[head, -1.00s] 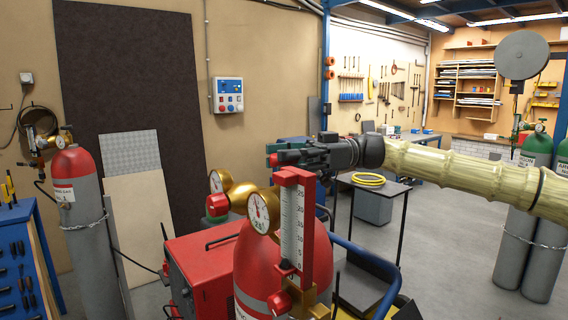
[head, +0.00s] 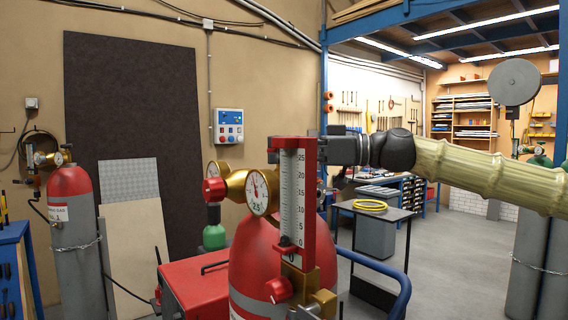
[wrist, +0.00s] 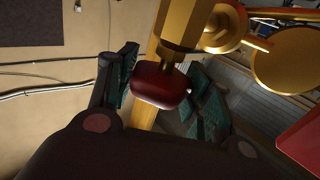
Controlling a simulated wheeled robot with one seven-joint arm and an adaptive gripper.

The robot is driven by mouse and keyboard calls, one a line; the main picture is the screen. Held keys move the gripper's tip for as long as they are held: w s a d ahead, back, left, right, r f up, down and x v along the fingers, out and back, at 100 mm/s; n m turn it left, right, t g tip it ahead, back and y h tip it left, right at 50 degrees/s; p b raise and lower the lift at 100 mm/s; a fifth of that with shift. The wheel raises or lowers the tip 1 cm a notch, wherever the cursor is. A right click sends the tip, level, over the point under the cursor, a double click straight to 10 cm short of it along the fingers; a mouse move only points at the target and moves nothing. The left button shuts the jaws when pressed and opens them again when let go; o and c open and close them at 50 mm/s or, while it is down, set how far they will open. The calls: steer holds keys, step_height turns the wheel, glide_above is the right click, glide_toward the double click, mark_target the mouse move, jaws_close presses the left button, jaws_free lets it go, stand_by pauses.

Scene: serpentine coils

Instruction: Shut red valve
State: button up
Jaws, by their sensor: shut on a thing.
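A dark red valve knob (wrist: 160,85) on a brass fitting shows in the wrist view, between the teal-padded fingers of my gripper (wrist: 165,86). My gripper is shut on this knob. In the head view my arm reaches in from the right, and my fingers are mostly hidden behind the red-framed flow meter (head: 292,195). The red gas cylinder (head: 258,248) stands below, with a brass gauge (head: 259,191) beside the flow meter. Other red knobs show at the regulator's left end (head: 214,190) and below the flow meter (head: 279,290).
A red welding machine (head: 190,288) stands left of the cylinder, and a blue rail (head: 385,268) curves at its right. A black table (head: 372,212) carries a yellow hose coil. Another red-topped cylinder (head: 72,230) stands at the left wall.

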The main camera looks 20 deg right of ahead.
steer(key=shift+r+m+t+h+p, duration=0.1)
steer(key=shift+m+t+h+p, duration=0.55)
steer(key=shift+m+t, duration=0.5)
steer(key=m+t+h+p, duration=0.2)
steer(key=t+p, duration=0.1)
steer(key=p, duration=0.2)
steer(key=shift+p, duration=0.3)
steer(key=m+t+h+p, duration=0.2)
steer(key=h+p, duration=0.2)
steer(key=p, duration=0.4)
steer(key=shift+m+t, duration=0.25)
steer(key=shift+t, duration=0.1)
steer(key=shift+m+t+h+p, duration=0.8)
steer(key=shift+m+h+p, duration=0.45)
steer(key=shift+h, duration=0.4)
steer(key=o, duration=1)
steer(key=shift+o, duration=0.2)
steer(key=shift+r, duration=4.9)
